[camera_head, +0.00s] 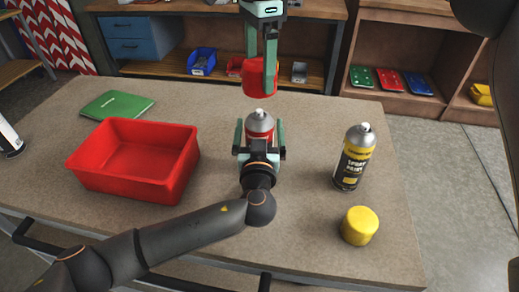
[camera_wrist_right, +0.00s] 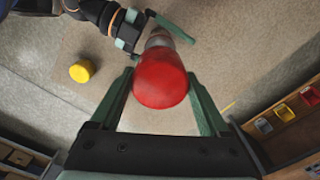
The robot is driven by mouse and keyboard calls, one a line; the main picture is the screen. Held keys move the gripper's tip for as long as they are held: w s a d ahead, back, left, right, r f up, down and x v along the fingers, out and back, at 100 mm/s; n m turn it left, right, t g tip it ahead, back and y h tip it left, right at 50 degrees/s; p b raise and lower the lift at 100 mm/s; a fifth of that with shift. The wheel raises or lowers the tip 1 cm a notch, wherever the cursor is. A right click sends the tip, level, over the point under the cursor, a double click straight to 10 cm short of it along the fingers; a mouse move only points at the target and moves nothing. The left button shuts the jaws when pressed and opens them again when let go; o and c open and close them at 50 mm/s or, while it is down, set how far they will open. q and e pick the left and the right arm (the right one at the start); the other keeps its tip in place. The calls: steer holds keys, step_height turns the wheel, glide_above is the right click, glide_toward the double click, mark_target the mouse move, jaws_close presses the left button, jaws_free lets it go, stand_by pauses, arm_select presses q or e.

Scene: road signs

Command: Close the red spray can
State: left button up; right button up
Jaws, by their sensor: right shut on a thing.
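The red spray can (camera_head: 260,124) has a bare grey top with a nozzle and is upright, its lower part hidden by my left gripper (camera_head: 259,140). The left gripper's fingers stand on both sides of the can; I cannot tell whether they press on it. My right gripper (camera_head: 260,70) comes in from the far side, shut on the red cap (camera_head: 258,80). The cap is above the can's nozzle, apart from it. The right wrist view shows the cap (camera_wrist_right: 160,78) between the fingers, partly covering the can (camera_wrist_right: 160,38).
An empty red bin (camera_head: 130,178) stands at left, with a green book (camera_head: 116,106) behind it. A yellow-black spray can (camera_head: 354,158) and yellow cap (camera_head: 359,226) are at right. A white can (camera_head: 8,137) stands at the left edge. The table (camera_head: 310,220) is otherwise mostly clear.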

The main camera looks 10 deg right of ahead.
arm_select(q)
jaws_close()
stand_by(0.9)
